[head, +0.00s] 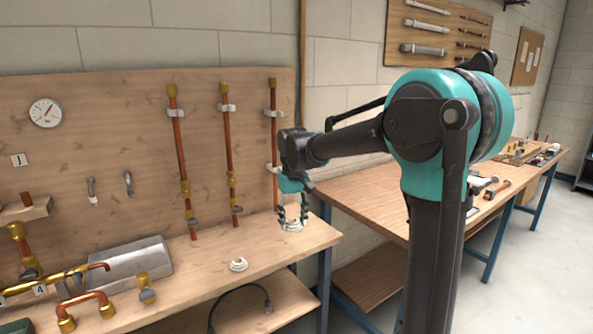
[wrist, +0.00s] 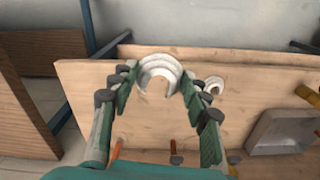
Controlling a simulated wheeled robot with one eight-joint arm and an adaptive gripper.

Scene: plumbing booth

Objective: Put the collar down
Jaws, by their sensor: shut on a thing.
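A white stepped collar (head: 291,225) is between the fingertips of my gripper (head: 292,212), over the right end of the wooden bench (head: 205,275). In the wrist view the collar (wrist: 159,65) shows as a ring with its front part open, between the two green-padded fingers of my gripper (wrist: 158,82). My gripper is shut on it and points down. The collar looks larger than a similar white piece on the bench, so it seems held above the top; the exact gap cannot be told.
A second white stepped piece (head: 238,265) stands on the bench to the left of the collar. A grey metal tray (head: 130,268), a brass valve (head: 146,289) and copper pipes (head: 85,305) lie further left. Upright copper pipes (head: 228,150) run along the back board. Bare wood surrounds the collar's area.

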